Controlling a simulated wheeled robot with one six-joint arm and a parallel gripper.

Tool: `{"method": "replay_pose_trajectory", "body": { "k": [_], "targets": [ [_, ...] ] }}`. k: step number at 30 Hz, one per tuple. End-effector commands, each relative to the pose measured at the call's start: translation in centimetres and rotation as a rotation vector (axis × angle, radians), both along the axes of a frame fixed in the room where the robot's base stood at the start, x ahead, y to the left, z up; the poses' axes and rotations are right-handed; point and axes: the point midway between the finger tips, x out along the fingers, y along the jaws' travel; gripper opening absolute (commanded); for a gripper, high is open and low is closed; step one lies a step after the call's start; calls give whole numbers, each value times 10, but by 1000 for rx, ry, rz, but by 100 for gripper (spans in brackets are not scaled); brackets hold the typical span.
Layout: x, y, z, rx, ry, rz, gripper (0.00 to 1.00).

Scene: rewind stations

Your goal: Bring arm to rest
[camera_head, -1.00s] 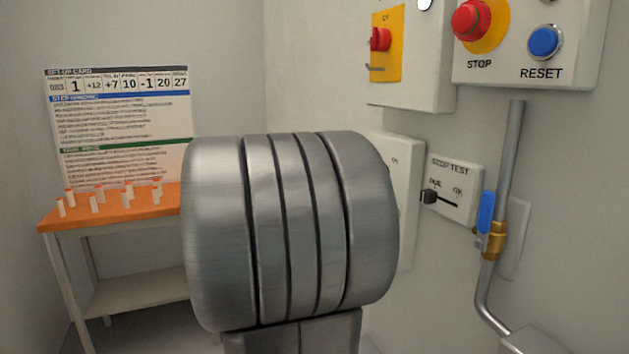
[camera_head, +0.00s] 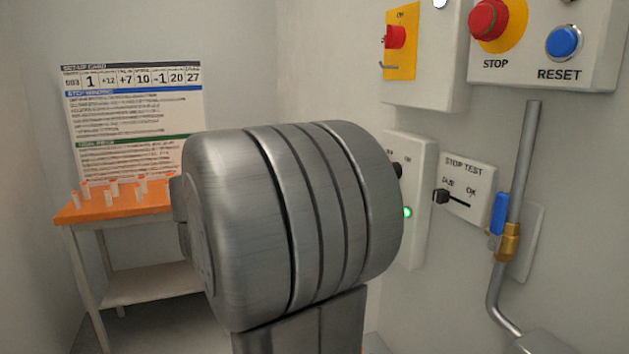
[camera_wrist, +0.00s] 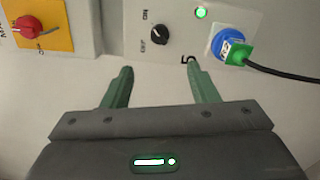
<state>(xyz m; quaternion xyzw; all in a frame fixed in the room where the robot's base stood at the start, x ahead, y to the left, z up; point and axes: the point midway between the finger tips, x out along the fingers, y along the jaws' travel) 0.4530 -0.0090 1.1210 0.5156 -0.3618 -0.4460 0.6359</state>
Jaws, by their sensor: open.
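My gripper (camera_wrist: 157,72) shows in the wrist view with its two green fingers apart and nothing between them. It points at the wall below a white switch panel (camera_wrist: 178,25) with a black knob (camera_wrist: 160,34), a lit green lamp and a blue round plug with a green part and a black cable. I cannot tell how far the fingertips are from the panel. In the head view a large grey metal part of my own arm fills the middle, and my gripper is hidden there.
On the right wall are a red STOP button (camera_head: 489,19), a blue RESET button (camera_head: 564,43), a STOP TEST slider (camera_head: 442,196), a blue-handled valve (camera_head: 499,214) on a pipe and a red rotary switch (camera_head: 396,37). An orange-topped table (camera_head: 112,206) with small pegs stands left, below a set-up card (camera_head: 135,115).

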Motion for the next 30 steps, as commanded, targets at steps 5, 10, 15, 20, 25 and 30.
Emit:
{"method": "replay_pose_trajectory", "body": {
  "k": [5, 10, 15, 20, 25, 30],
  "targets": [
    [0, -1, 0, 0, 0, 0, 54],
    [3, -9, 0, 1, 0, -1, 54],
    [9, -28, 0, 0, 0, -4, 54],
    [17, -50, -1, 0, 1, -4, 54],
    [26, -72, -1, 0, 1, -4, 54],
    [34, -95, -1, 0, 1, -3, 54]
  ]
}}
